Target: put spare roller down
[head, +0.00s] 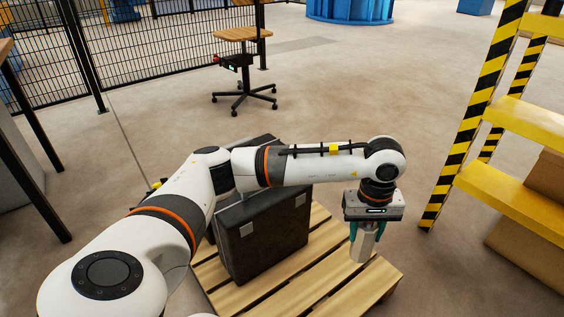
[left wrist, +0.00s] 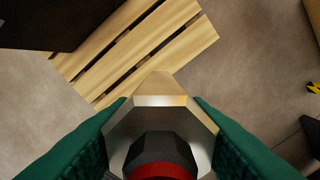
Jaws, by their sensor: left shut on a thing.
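The spare roller (head: 363,246) is a pale grey faceted piece held upright below my left gripper (head: 366,234), above the right end of the wooden pallet. In the left wrist view the roller (left wrist: 160,122) sits between the two green finger pads of my left gripper (left wrist: 160,140), with a black and red end nearest the camera. My left gripper is shut on it. From these views I cannot tell how far the roller is above the pallet slats. My right gripper is not in view.
A dark case (head: 262,240) stands on the wooden pallet (head: 376,283), left of my gripper. A yellow shelf rack (head: 510,195) with striped posts stands at the right. A wheeled stool (head: 243,70) is behind. Floor between stool and pallet is clear.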

